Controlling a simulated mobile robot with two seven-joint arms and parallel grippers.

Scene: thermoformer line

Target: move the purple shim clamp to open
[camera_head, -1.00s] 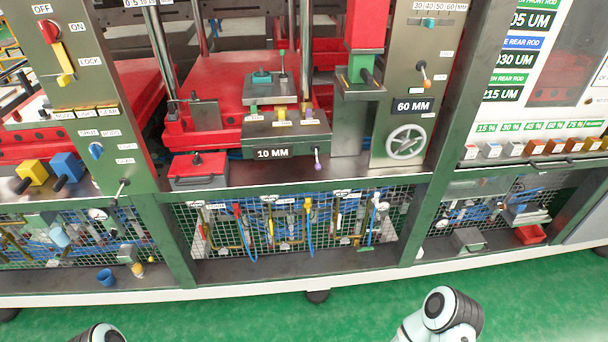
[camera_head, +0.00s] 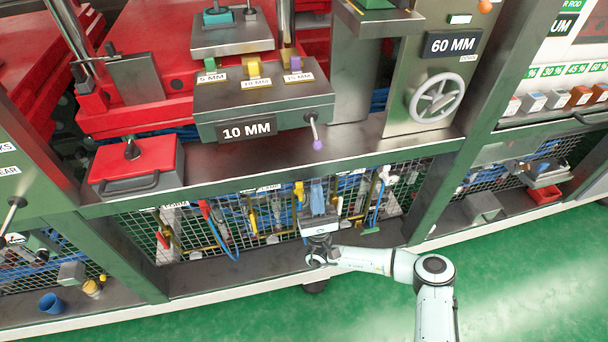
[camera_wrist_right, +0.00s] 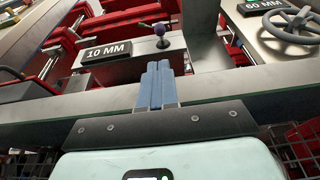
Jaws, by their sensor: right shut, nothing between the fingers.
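A short lever with a purple ball knob (camera_head: 317,144) hangs from the right end of the grey shim block (camera_head: 220,118), beside its 10 MM display (camera_head: 247,130). The lever points down. A purple tab (camera_head: 291,62) labelled 15 MM stands on top of the block. My right gripper (camera_head: 318,183) is shut and empty, with its blue fingers pointing up, below the knob and apart from it. The fingers also show in the wrist view (camera_wrist_right: 158,68). My left gripper is out of view.
A steel ledge (camera_head: 370,148) runs below the shim block. A red box with a handle (camera_head: 135,165) stands at the left, a handwheel (camera_head: 437,98) at the right. Wire mesh with hoses (camera_head: 250,225) lies behind my right gripper.

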